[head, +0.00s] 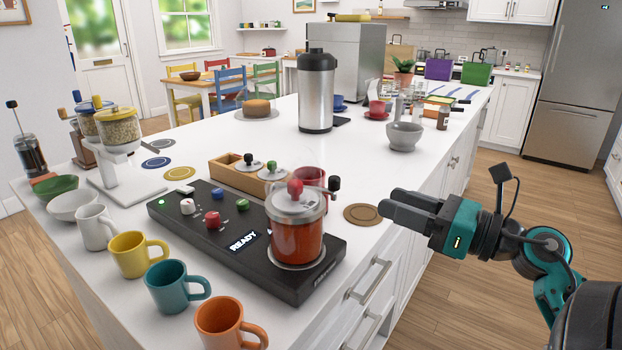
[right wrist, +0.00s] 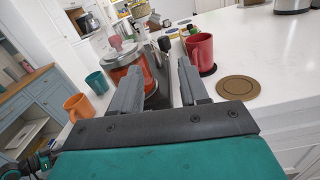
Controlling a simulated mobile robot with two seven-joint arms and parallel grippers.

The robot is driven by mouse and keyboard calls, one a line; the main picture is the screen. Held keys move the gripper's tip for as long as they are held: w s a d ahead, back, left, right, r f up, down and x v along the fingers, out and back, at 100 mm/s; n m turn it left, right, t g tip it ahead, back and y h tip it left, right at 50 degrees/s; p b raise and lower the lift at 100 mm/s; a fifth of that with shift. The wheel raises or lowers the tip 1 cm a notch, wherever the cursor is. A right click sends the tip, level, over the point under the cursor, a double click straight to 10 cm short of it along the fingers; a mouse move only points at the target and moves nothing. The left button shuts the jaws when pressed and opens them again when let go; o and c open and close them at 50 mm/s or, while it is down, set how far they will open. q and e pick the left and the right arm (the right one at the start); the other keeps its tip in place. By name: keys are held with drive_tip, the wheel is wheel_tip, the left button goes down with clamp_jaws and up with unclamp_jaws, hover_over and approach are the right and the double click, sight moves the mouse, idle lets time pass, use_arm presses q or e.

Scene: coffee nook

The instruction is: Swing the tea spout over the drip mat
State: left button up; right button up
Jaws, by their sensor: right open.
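A glass jar of red-brown tea (head: 296,235) with a grey lid and red knob stands on the right end of a black base. A black-knobbed lever (head: 334,184) rises at its right side; it also shows in the right wrist view (right wrist: 164,44). I cannot make out the spout itself clearly. The round brown drip mat (head: 362,214) lies flat on the counter right of the jar; in the right wrist view it lies right of the fingers (right wrist: 240,88). My right gripper (head: 388,206) is open and empty, just right of the mat, pointing toward the jar. My left gripper is out of view.
A red mug (right wrist: 200,52) stands behind the jar. The black base (head: 215,240) carries knobs and a READY display. Several coloured mugs, including an orange one (head: 226,325), line the left counter edge. A grey bowl (head: 404,137) stands farther back. The counter around the mat is clear.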

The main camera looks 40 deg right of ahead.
sight(334, 177)
drive_tip(key=shift+n, duration=0.5)
drive_tip(key=shift+d+f+p+x, duration=0.15)
drive_tip(key=shift+p+x, duration=0.55)
drive_tip(key=shift+x, duration=2.4)
drive_tip(key=shift+d+f+p+x, duration=0.15)
drive_tip(key=shift+p+x, duration=0.5)
drive_tip(key=shift+x, duration=2.5)
drive_tip(key=shift+w, duration=0.1)
drive_tip(key=shift+c, duration=0.2)
clamp_jaws()
